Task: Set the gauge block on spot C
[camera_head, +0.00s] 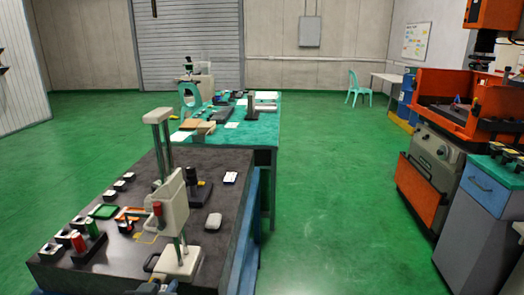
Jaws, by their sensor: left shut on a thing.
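My left gripper (152,287) shows small at the bottom edge, in front of the dark bench (120,178). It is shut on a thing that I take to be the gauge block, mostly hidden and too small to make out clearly. A pale stand (180,262) with an upright plate is just beyond it. I cannot make out a spot marked C; no letters are readable at this size. My right gripper is not in view.
A green-topped table (262,128) stands beyond. An orange machine (425,190) is at right. Green floor between is clear.

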